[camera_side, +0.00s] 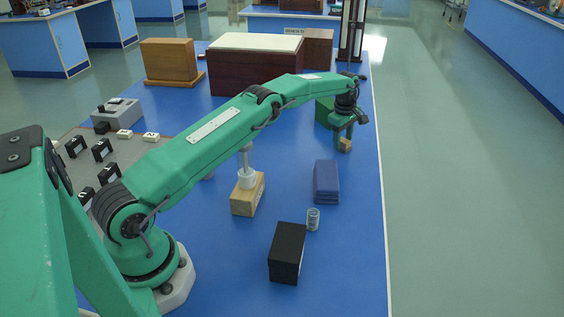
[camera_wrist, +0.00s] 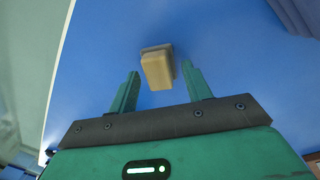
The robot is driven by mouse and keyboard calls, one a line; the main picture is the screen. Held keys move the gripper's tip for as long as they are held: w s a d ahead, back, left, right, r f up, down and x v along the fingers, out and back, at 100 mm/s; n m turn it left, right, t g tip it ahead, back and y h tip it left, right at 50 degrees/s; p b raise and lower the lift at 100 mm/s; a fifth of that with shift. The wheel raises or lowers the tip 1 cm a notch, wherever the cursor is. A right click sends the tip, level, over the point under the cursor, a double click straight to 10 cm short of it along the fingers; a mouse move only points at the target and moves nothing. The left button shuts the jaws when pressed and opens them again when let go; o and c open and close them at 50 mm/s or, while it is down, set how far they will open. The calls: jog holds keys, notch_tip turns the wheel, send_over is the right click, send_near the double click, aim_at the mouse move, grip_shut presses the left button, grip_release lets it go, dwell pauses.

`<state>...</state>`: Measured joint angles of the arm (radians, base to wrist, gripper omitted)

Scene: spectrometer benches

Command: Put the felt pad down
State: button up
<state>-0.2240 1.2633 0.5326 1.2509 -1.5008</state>
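A small tan block-shaped piece (camera_side: 345,146), which may be the felt pad, is at my gripper's fingertips in the side view, near the bench's right edge. My gripper (camera_side: 343,136) points down over the blue bench top. In the wrist view the tan piece (camera_wrist: 157,68) shows ahead of my gripper (camera_wrist: 160,68), between the two green fingertips. A gap shows on each side of it, so the fingers look open and not pressed on it. I cannot tell whether it rests on the bench.
A folded blue stack (camera_side: 326,181), a small clear jar (camera_side: 313,219) and a black box (camera_side: 287,252) stand nearer the camera. A wooden block (camera_side: 248,196) with a white post is left of them.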

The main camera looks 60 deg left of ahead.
notch_tip(320, 180, up, 12)
jog(key=s, duration=0.1)
dwell(0.9)
jog(key=shift+d, duration=0.1)
jog(key=s+d+r+m+t, duration=0.1)
jog(key=s+d+r+m, duration=0.4)
jog(key=s+r, duration=0.4)
jog(key=s+d+r+m+t, duration=0.1)
jog(key=s+d+r+m, duration=0.4)
jog(key=s+r, duration=0.4)
jog(key=s+d+f+m+t, duration=0.1)
jog(key=s+f+m, duration=0.1)
jog(key=s, duration=0.6)
jog(key=s+d+f+m, duration=0.2)
jog(key=s+m, duration=0.2)
jog(key=s, duration=0.5)
jog(key=s+d+f+m+t, duration=0.1)
jog(key=s+d+f+m, duration=0.1)
jog(key=s, duration=0.7)
jog(key=shift+f+m+t, duration=0.3)
jog(key=shift+f+m, duration=0.15)
jog(key=shift+m, duration=0.45)
